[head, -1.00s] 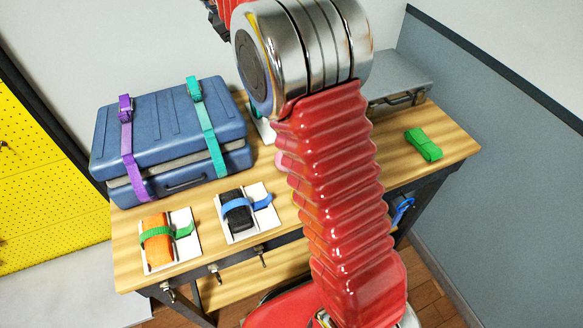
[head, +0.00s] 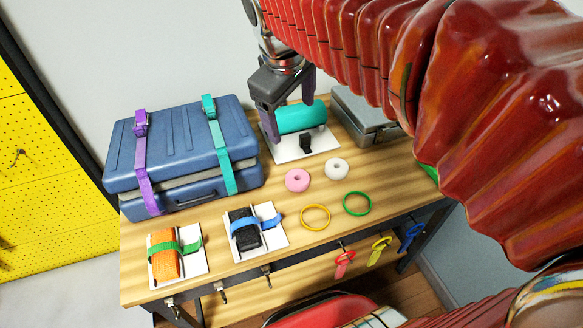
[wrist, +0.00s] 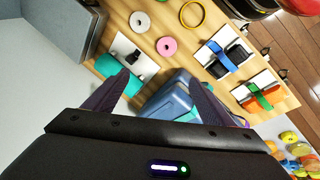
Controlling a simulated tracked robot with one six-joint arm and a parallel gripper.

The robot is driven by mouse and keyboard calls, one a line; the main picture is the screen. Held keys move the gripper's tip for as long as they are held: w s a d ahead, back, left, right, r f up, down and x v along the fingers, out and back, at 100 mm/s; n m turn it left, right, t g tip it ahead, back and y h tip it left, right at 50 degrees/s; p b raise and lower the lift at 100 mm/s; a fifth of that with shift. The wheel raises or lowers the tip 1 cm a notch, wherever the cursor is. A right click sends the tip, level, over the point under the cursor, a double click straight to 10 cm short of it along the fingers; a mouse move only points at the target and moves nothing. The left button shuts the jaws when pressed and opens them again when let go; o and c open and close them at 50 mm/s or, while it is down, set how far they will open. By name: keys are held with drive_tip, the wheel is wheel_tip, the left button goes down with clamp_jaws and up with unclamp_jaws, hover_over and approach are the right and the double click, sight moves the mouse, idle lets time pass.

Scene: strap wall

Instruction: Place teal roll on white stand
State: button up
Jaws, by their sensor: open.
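The teal roll (head: 300,117) lies at the back of the white stand (head: 318,146), which has a black strap at its front. I cannot tell whether the roll rests fully on it. My gripper (head: 290,106) is open, close by the roll, with one finger at its left end and the other behind it. In the wrist view the teal roll (wrist: 106,66) and the white stand (wrist: 124,44) lie beyond the left finger of my gripper (wrist: 160,82), not clearly between the fingers. Contact cannot be told.
A blue suitcase (head: 180,150) with purple and teal straps stands left. A grey case (head: 365,118) is close on the right. Pink (head: 297,180) and white (head: 336,169) rings, yellow and green hoops lie in front. Orange (head: 165,262) and black (head: 243,230) rolls sit on front stands.

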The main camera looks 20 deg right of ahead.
drive_tip(key=s+a+f+m+t+y, duration=0.2)
drive_tip(key=s+f+m, duration=0.4)
drive_tip(key=s, duration=0.7)
drive_tip(key=shift+s+a+f, duration=0.35)
drive_tip(key=shift+a+f, duration=0.15)
drive_tip(key=shift+f, duration=0.2)
drive_tip(key=shift+c, duration=0.4)
